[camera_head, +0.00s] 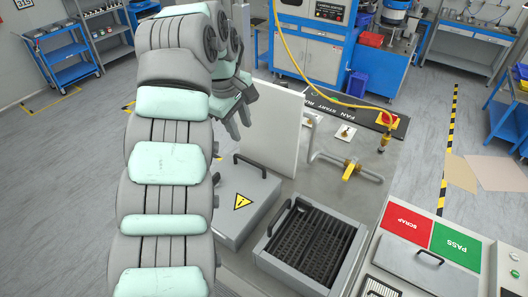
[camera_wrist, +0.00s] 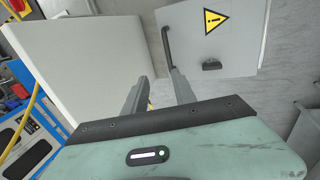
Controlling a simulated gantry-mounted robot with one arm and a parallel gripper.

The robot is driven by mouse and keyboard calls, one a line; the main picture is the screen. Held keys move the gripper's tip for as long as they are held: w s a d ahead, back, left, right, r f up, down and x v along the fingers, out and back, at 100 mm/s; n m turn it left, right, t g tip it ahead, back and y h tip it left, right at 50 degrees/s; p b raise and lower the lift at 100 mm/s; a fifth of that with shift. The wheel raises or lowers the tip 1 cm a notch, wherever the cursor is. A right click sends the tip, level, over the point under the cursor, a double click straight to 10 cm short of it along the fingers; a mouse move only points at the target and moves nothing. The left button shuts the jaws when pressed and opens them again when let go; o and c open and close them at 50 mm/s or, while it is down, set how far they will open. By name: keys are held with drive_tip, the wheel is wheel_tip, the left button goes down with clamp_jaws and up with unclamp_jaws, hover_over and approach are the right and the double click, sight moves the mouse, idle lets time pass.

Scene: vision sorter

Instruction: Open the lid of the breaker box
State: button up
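The breaker box (camera_head: 228,222) is a grey box with a yellow warning triangle and a black bar handle (camera_head: 250,162) on its lid. Its lid looks closed. In the wrist view the lid (camera_wrist: 240,48) is at the upper right, with the handle (camera_wrist: 168,46) along its left edge and a small dark latch-like part (camera_wrist: 211,66) near its lower edge. My gripper (camera_head: 241,128) is above and behind the box in the head view, beside a white upright panel. In the wrist view my gripper (camera_wrist: 157,80) is open and empty, its fingertips just below the handle in the picture. Contact cannot be told.
The white upright panel (camera_head: 270,125) stands close right of my gripper; it also fills the left of the wrist view (camera_wrist: 85,62). An open tray with dark slats (camera_head: 345,262) is right of the box. A pipe with a yellow valve (camera_head: 351,171) lies behind the tray.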

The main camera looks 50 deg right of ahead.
sight(251, 161)
drive_tip(key=shift+y, duration=0.5)
drive_tip(key=f+b, duration=0.3)
drive_tip(key=s+f+b, duration=0.1)
drive_tip(key=f+b, duration=0.4)
drive_tip(key=shift+s+d+f+b, duration=0.3)
drive_tip(key=shift+d+f, duration=0.05)
drive_tip(key=shift+d, duration=0.05)
drive_tip(key=shift+p, duration=0.45)
drive_tip(key=shift+x, duration=0.9)
drive_tip(key=shift+d, duration=0.1)
clamp_jaws()
